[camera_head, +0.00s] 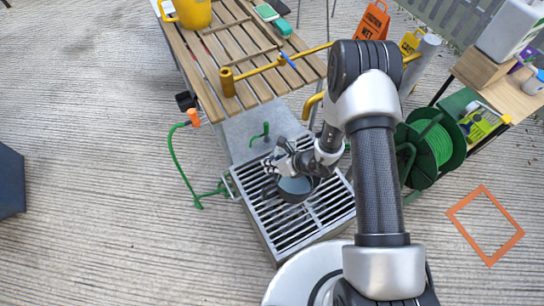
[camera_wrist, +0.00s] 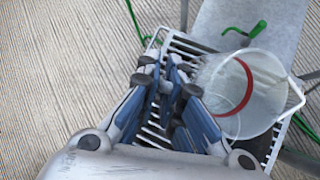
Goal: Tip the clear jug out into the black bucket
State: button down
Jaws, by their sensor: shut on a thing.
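The clear jug (camera_wrist: 215,85) shows in the wrist view as a see-through round vessel with a red band and a pale handle on its right side. In the head view my gripper (camera_head: 276,166) is above the grate. I cannot make out a black bucket for sure; a dark angular thing (camera_head: 10,182) is cut off at the left edge.
The slatted grate (camera_head: 262,212) adjoins a wooden slatted table (camera_head: 205,65) with a yellow jug (camera_head: 190,12) and a long yellow tool (camera_head: 229,84). A green hose reel (camera_head: 436,145) stands right of my arm. An orange frame (camera_head: 462,205) lies on the floor.

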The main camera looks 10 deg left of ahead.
jog(key=h+b, duration=0.1)
jog(key=r+h+b, duration=0.1)
jog(key=h, duration=0.1)
jog(key=d+h+b, duration=0.1)
jog(key=shift+r+n, duration=0.3)
jog(key=shift+r, duration=0.05)
dwell(0.4)
jog(key=shift+w, duration=0.1)
dwell(0.5)
